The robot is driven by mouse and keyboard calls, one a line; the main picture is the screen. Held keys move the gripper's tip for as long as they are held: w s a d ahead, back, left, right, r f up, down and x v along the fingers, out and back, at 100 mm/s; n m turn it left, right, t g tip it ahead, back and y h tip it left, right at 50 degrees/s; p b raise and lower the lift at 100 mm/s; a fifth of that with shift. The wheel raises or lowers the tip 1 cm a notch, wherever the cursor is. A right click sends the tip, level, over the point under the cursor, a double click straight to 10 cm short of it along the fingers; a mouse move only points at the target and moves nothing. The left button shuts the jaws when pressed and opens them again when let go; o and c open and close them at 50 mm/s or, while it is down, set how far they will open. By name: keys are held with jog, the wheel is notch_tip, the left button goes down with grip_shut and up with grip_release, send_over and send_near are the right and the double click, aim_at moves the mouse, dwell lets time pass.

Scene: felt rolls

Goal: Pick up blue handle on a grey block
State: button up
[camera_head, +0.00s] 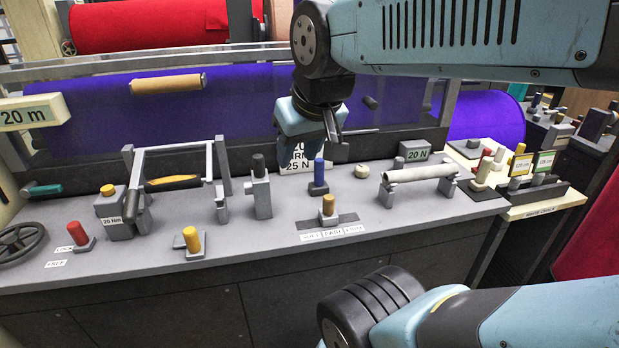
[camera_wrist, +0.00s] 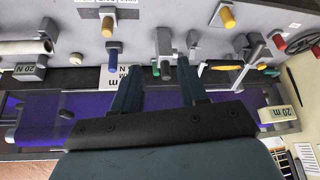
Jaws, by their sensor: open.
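The blue handle (camera_head: 319,172) stands upright on a small grey block (camera_head: 318,189) on the bench, right of centre in the head view. In the wrist view, which looks upside down, the blue handle (camera_wrist: 112,62) and its grey block (camera_wrist: 114,46) lie just left of the left finger, outside the jaws. My gripper (camera_head: 307,142) is open and empty, above and behind the handle in the head view. In the wrist view its fingers (camera_wrist: 155,66) reach up with a gap between them, and a grey upright block shows in that gap.
A grey block with a dark knob (camera_head: 260,188) stands left of the blue handle. A pale roller (camera_head: 418,174) on supports lies to the right. A purple felt roll (camera_head: 200,108) spans behind.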

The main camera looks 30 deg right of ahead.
jog(key=shift+d, duration=0.1)
jog(key=shift+o, duration=1.2)
jog(key=shift+w+d, duration=0.1)
jog(key=shift+w, duration=0.05)
jog(key=shift+o, duration=0.7)
jog(key=w+d+f+m+g+h, duration=0.1)
jog(key=w+d+f+m, duration=0.2)
jog(key=w+d+m, duration=0.3)
jog(key=w+d, duration=0.1)
jog(key=w, duration=0.4)
jog(key=shift+w+d+g+h, duration=0.2)
jog(key=shift+w+g+h, duration=0.2)
jog(key=m+g+h, duration=0.2)
jog(key=m, duration=0.4)
send_near(320, 172)
jog(key=shift+w+d+r+x, duration=0.1)
jog(key=shift+w+x, duration=0.2)
jog(key=shift+x, duration=1.7)
jog(key=shift+w+d+r+x, duration=0.1)
jog(key=shift+w+x, duration=0.15)
jog(key=shift+x, duration=1.75)
jog(key=shift+w+d+r+x, duration=0.1)
jog(key=shift+w+x, duration=0.2)
jog(key=shift+x, duration=1.7)
